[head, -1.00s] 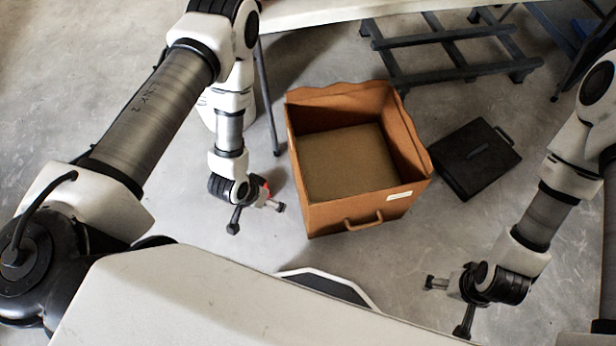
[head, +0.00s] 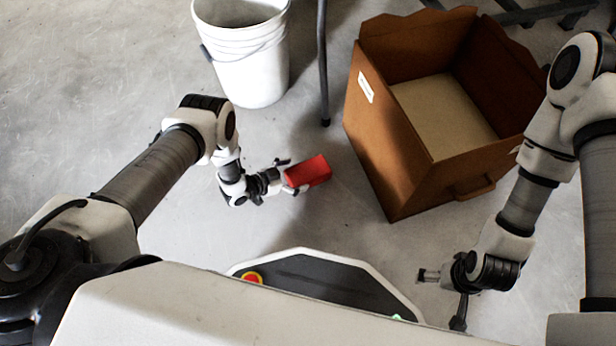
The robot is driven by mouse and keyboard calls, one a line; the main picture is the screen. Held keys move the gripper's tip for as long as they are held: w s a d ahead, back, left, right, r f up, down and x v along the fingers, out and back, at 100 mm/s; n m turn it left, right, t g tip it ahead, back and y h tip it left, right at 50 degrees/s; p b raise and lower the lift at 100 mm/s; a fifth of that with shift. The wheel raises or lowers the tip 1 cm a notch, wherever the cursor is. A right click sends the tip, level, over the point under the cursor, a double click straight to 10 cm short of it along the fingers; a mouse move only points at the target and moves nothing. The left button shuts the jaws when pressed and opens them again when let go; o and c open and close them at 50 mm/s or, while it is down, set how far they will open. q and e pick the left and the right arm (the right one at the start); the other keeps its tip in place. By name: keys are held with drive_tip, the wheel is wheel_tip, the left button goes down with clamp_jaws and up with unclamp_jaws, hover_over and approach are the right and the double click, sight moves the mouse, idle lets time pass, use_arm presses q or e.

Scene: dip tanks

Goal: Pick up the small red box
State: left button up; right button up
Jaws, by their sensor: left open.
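The small red box (head: 308,171) is near the middle of the head view, between my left gripper and the brown bin. My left gripper (head: 289,176) is open at the left end of the box, with its fingers pointing right toward it. One finger shows at the box's far side and one at its near side; I cannot tell whether they touch it. My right gripper (head: 443,300) is open and empty at lower right, well away from the box.
A large brown open bin (head: 375,145) stands right of the red box, with a handle on its front. A white bucket (head: 250,75) stands behind, next to a thin dark leg (head: 323,70). The grey floor at left is clear.

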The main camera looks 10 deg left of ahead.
sight(307, 171)
use_arm(q)
drive_tip(key=b+x, duration=0.1)
drive_tip(key=x, duration=0.2)
drive_tip(key=shift+w+d+f, duration=0.1)
drive_tip(key=shift+d+f, duration=0.05)
drive_tip(key=shift+w+d, duration=0.1)
drive_tip(key=shift+c, duration=0.7)
drive_tip(key=c, duration=1)
use_arm(e)
wheel_tip(307, 171, down, 2)
drive_tip(key=shift+f, duration=0.1)
use_arm(q)
drive_tip(key=shift+r, duration=0.25)
drive_tip(key=shift+c, duration=0.2)
